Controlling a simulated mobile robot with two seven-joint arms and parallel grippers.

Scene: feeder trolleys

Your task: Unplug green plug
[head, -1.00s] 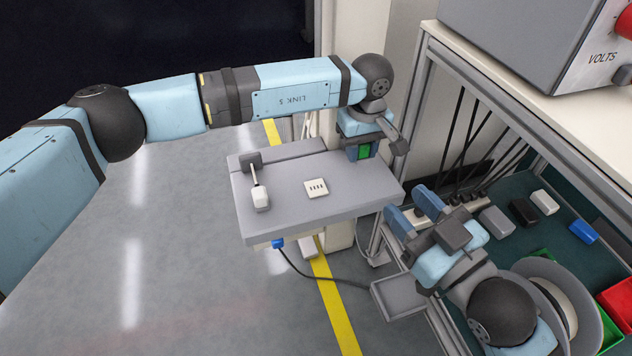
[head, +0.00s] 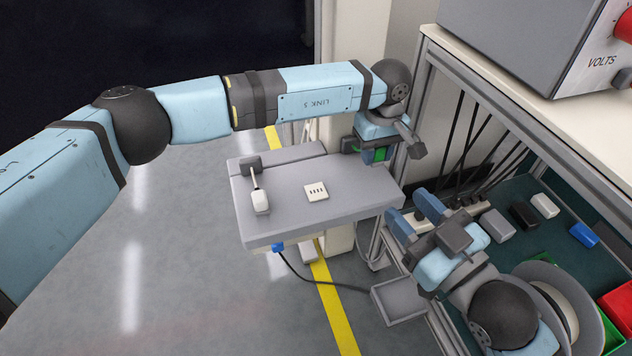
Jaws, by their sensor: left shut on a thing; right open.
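The green plug (head: 380,154) is in the head view at the back right corner of the grey trolley top (head: 285,210). My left gripper (head: 375,155) is shut on it, and its fingers hide part of the plug. A dark socket block (head: 349,145) with a little green at its edge shows just left of the gripper. The plug sits to the right of this block, with a small gap seeming to show between them. My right gripper (head: 418,216) is open and empty, right of the trolley top, near the bench shelf.
A dark lever with a white grip (head: 261,200) and a white switch plate (head: 316,192) are on the trolley top. A blue plug (head: 278,247) with a dark cable is at its front side. The bench shelf (head: 515,190) holds several small blocks, bins and a reel.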

